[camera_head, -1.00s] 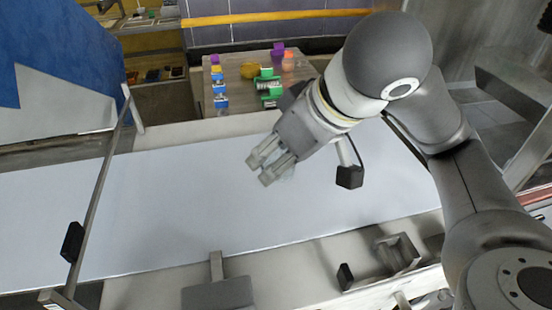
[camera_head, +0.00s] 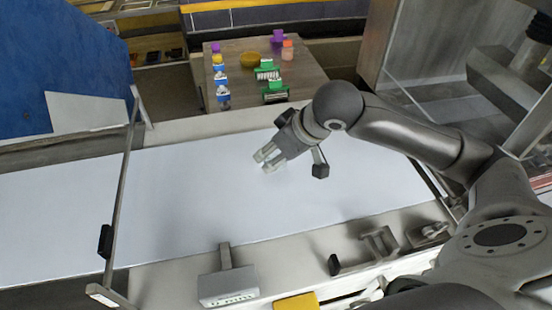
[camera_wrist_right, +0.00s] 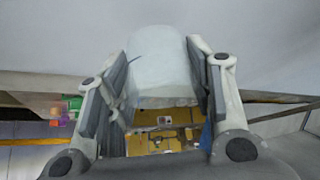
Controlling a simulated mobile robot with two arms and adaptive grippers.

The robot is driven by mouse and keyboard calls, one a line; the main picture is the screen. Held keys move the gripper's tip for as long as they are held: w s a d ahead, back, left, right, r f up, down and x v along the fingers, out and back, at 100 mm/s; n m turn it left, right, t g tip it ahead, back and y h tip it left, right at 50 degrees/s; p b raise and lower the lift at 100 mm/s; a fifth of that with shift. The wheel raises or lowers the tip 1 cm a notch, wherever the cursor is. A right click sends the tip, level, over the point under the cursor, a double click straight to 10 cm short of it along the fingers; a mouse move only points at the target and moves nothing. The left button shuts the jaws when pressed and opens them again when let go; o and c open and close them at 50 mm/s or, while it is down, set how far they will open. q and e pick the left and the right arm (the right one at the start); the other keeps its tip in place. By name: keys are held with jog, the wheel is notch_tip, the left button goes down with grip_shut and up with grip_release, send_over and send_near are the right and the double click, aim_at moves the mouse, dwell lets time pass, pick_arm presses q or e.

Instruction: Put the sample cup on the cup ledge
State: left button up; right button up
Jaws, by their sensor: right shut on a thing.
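The sample cup (camera_wrist_right: 162,65), pale and translucent, sits between the two fingers of my right gripper in the right wrist view. My right gripper (camera_head: 267,162) is shut on it and holds it over the white belt (camera_head: 180,200) in the head view. There the cup is barely visible at the fingertips. I cannot tell for sure which part is the cup ledge; a grey bracket (camera_head: 378,243) and a grey box on a stem (camera_head: 228,285) are at the belt's near edge. My left gripper is not in view.
A table (camera_head: 300,82) beyond the belt holds several bottles, a yellow bowl (camera_head: 250,60) and green racks (camera_head: 275,90). A thin frame (camera_head: 122,190) with a black block crosses the belt at left. A yellow item (camera_head: 297,302) is at the bottom edge. The belt's middle is clear.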

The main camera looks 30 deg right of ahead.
jog(key=shift+w+f, duration=0.25)
jog(key=shift+w+d+f, duration=0.1)
jog(key=shift+f, duration=0.85)
jog(key=shift+w+d+f, duration=0.1)
jog(key=shift+f, duration=0.8)
jog(key=shift+f, duration=0.1)
jog(key=o, duration=0.9)
